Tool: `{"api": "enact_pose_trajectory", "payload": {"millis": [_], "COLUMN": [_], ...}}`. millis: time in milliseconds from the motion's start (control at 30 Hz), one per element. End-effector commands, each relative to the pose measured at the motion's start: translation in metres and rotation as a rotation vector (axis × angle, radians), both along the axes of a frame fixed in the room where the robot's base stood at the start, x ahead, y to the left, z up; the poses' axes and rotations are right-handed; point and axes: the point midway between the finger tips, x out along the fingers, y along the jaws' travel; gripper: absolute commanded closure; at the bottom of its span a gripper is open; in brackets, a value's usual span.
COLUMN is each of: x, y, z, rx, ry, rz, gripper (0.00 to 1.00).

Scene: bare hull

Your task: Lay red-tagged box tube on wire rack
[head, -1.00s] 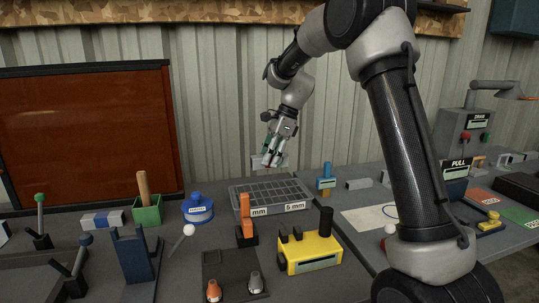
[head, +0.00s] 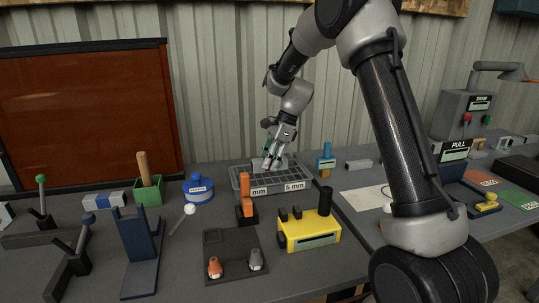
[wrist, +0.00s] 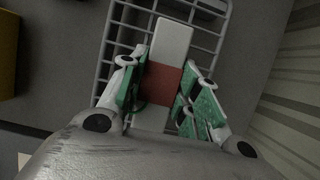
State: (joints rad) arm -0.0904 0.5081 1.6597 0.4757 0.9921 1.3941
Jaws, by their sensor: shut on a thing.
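The wire rack (head: 296,176) is a grey grid on the bench near the back wall, with mm labels along its front. Its pale wires also show in the wrist view (wrist: 106,50). My gripper (head: 270,167) is over the rack, pointing down. In the wrist view my gripper's green-padded fingers (wrist: 159,92) are shut on the red-tagged box tube (wrist: 172,40), around its red band. The pale tube lies lengthwise over the rack's wires. I cannot tell whether it touches them. My fingers and wrist hide its near part.
An orange upright piece (head: 246,199) and a yellow block (head: 309,231) stand in front of the rack. A blue round container (head: 198,188) is to its left, a blue upright piece (head: 325,160) to its right. The corrugated wall is close behind.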

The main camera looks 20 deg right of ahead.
Motion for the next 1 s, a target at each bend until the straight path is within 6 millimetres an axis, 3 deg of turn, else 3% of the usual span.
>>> {"api": "enact_pose_trajectory", "payload": {"millis": [467, 500, 600, 1000], "x": [0.0, 0.0, 0.0, 0.0004], "y": [0.0001, 0.0, 0.0, -0.0023], "z": [-0.0056, -0.0055, -0.0055, -0.0002], "rx": [0.0, 0.0, 0.0, 0.0], "ry": [-0.001, -0.001, -0.001, -0.002], "rz": [0.0, 0.0, 0.0, -0.001], "gripper": [0.94, 0.61, 0.43, 0.43]}}
